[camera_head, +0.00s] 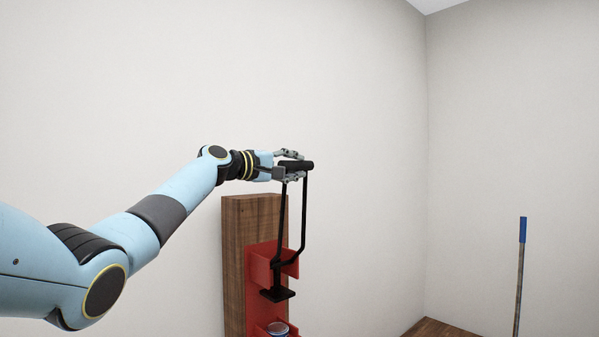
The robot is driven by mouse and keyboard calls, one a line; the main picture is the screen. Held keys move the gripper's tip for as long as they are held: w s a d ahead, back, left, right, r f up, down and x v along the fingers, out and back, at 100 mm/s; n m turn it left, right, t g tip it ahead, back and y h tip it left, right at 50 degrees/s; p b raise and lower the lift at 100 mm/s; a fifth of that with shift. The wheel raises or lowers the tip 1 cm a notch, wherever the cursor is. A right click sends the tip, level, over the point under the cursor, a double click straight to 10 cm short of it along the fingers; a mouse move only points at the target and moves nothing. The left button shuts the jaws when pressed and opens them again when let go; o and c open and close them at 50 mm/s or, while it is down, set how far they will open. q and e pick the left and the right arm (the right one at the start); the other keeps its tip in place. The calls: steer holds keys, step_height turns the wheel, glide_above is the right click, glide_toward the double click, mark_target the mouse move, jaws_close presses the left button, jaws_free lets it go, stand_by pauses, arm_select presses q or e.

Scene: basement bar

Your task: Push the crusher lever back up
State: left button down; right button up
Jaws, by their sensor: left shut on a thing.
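The can crusher (258,262) is a red metal body mounted on an upright wooden board (234,240) in the lower middle. Its black lever (304,215) stands up above the red body, with a thick black grip (301,165) across the top. A black press plate (277,295) hangs below the lever's arms. The top of a can (278,328) shows at the bottom of the crusher; its lower part is out of frame. My left gripper (289,166) is shut on the lever's grip, coming from the left. My right gripper is not in view.
A pale wall (120,90) stands behind the crusher. A pole with a blue handle (522,230) stands at the right. The space right of the lever is clear.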

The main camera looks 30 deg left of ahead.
arm_select(q)
steer(key=shift+a+r, duration=0.15)
steer(key=shift+r, duration=0.15)
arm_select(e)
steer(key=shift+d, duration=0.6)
arm_select(q)
steer(key=c, duration=1.1)
jaws_free()
steer(key=shift+w+f, duration=0.1)
steer(key=shift+f, duration=0.05)
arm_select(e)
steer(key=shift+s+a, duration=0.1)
arm_select(q)
steer(key=v, duration=1.1)
steer(key=shift+s, duration=0.5)
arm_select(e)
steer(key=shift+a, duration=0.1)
